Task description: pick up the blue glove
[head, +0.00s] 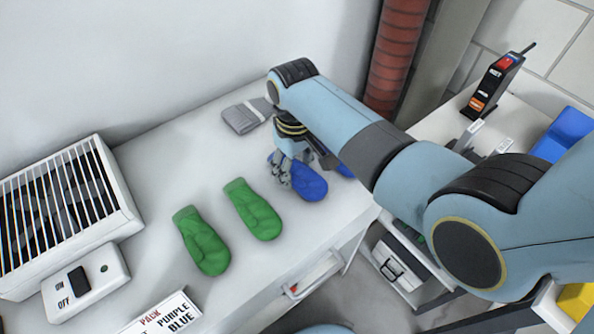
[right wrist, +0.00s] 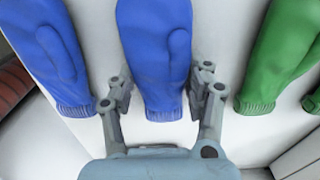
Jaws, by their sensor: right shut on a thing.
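A blue glove (head: 312,185) lies on the white tabletop, cuff toward the back. My right gripper (head: 282,174) reaches down over its cuff end. In the right wrist view, the fingers of my right gripper (right wrist: 161,88) stand on either side of this blue glove (right wrist: 155,45), shut on it near the cuff. The glove looks to be at table level; any lift cannot be told. A second blue glove (right wrist: 45,45) lies beside it; in the head view only a bit of it (head: 345,171) shows behind my right arm. My left gripper is not in view.
Two green gloves (head: 252,209) (head: 201,241) lie to the left. A folded grey cloth (head: 241,119) lies behind. A slatted white unit (head: 65,215), a switch box (head: 87,284) and a sign (head: 165,318) stand at left and front. A red pipe (head: 397,45) rises behind.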

